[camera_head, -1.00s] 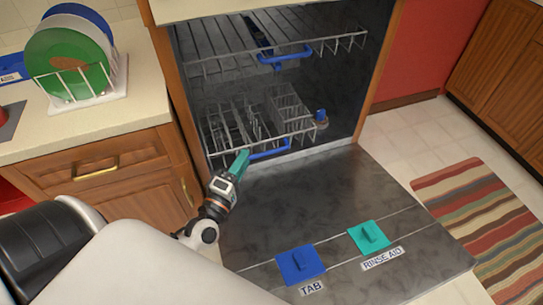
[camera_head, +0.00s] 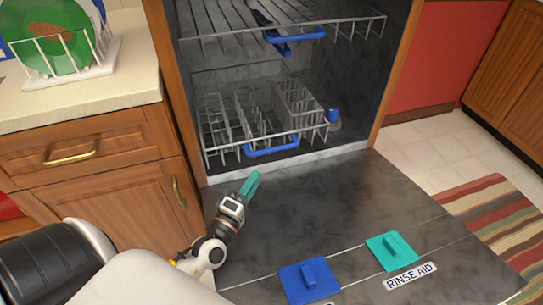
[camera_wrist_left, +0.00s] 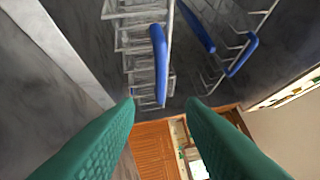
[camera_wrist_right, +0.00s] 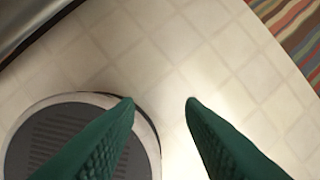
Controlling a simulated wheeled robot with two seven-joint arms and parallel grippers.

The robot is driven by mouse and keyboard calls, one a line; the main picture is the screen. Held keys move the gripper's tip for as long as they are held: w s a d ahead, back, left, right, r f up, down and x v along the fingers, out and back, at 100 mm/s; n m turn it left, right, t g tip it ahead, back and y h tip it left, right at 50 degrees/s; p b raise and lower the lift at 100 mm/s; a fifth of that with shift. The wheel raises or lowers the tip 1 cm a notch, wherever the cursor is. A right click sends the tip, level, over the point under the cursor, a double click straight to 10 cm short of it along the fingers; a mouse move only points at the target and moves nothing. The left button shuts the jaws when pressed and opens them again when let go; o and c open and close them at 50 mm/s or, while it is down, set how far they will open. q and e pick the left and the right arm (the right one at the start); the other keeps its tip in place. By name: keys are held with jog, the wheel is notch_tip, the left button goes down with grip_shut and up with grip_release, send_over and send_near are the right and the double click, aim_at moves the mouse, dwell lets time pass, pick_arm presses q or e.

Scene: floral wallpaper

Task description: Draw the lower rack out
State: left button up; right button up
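The lower rack (camera_head: 240,129) is a wire rack inside the open dishwasher, with a blue handle (camera_head: 271,147) along its front. My left gripper (camera_head: 249,184) hovers over the open door, in front of and below the handle in the head view, apart from it. In the left wrist view the left gripper (camera_wrist_left: 161,101) is open, its green fingers spread with nothing between them, and the lower rack's blue handle (camera_wrist_left: 160,62) appears beyond the tips. My right gripper (camera_wrist_right: 161,100) is open and empty above the tiled floor; the head view does not show it.
The upper rack (camera_head: 345,22) with its blue handle (camera_head: 295,35) is above. The dishwasher door (camera_head: 340,215) lies folded down, bearing blue and teal lids. A wooden cabinet (camera_head: 100,150) with a counter is at left. A striped rug (camera_head: 500,215) lies at right.

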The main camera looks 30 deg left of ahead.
pick_arm(q)
jog(key=w+r, duration=0.1)
jog(key=w, duration=1)
jog(key=shift+a+r, duration=0.3)
jog(key=shift+a, duration=0.1)
jog(key=shift+s, duration=0.1)
jog(key=shift+c, duration=0.3)
grip_shut()
